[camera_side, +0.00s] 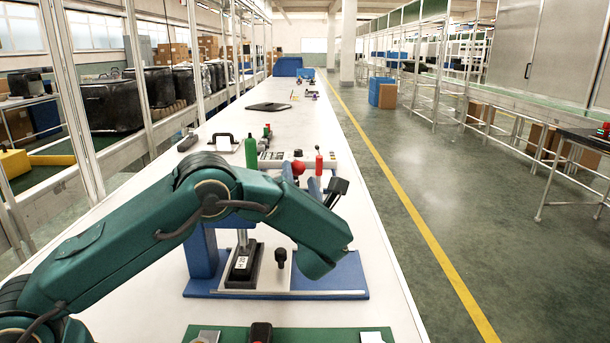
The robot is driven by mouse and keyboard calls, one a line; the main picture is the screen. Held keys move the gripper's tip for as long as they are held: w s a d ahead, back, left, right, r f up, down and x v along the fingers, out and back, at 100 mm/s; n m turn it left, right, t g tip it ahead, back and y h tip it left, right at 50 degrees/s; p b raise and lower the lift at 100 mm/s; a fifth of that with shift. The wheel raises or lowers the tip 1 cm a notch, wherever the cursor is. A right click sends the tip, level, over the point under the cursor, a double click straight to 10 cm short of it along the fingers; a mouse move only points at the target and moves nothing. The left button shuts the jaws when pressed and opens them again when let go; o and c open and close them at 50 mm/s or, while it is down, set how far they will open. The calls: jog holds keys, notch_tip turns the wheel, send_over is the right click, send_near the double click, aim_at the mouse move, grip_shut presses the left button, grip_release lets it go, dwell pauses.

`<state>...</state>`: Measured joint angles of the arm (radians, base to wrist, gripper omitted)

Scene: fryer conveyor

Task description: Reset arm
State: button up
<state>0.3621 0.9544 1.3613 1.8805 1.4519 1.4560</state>
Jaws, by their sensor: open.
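My green arm reaches in from the lower left, bends at a high elbow and comes down to a wrist over the right part of a blue fixture base (345,275). A black part just above the wrist looks like my gripper (336,190); it is open, with nothing seen in it, and the wrist partly hides it. The fixture carries a blue upright block (202,250), a black block with a white label (241,265) below a metal rod, and a black knob (280,257). My arm hides part of the fixture.
A green board (300,334) lies in front of the fixture. The long white table (230,118) is mostly clear farther back. Its right edge borders the floor.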

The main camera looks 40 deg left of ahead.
jog(key=shift+r, duration=0.1)
